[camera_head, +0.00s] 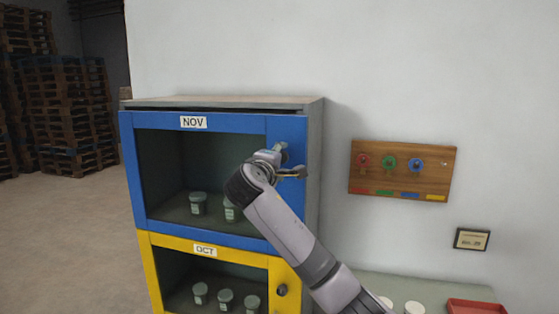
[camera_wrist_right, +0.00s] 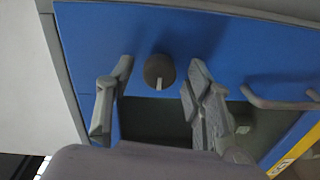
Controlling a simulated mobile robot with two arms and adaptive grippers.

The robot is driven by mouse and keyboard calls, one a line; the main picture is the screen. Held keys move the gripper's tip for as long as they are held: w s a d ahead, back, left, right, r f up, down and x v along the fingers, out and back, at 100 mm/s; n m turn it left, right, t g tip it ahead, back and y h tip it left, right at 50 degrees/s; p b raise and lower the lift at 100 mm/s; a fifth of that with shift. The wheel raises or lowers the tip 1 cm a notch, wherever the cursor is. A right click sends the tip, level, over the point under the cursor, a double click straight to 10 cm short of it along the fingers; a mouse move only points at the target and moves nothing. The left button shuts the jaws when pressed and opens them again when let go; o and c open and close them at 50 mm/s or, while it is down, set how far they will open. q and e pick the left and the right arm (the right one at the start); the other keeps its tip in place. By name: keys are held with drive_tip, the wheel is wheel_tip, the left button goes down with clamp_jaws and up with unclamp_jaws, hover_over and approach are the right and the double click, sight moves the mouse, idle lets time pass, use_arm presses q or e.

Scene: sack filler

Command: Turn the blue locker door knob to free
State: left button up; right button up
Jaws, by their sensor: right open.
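The blue locker door (camera_head: 157,122), labelled NOV, is the upper door of a grey cabinet and looks closed. Its dark round knob (camera_wrist_right: 159,71) carries a pale mark pointing to the bottom of the right wrist view. My right gripper (camera_wrist_right: 162,66) is open, with one finger on each side of the knob and gaps between. In the head view my right gripper (camera_head: 291,160) is at the door's right edge, and I cannot make out the knob there. My left gripper is not in view.
A grey handle (camera_wrist_right: 280,98) is on the blue door beside the knob. Below is a yellow door (camera_head: 150,262) labelled OCT. Jars (camera_head: 198,204) stand inside the cabinet. A wooden board (camera_head: 402,184) with coloured round pieces hangs on the wall. A red tray (camera_head: 475,306) is at lower right.

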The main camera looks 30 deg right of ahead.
drive_tip(key=shift+s, duration=0.1)
drive_tip(key=v, duration=1.2)
drive_tip(key=shift+f, duration=0.1)
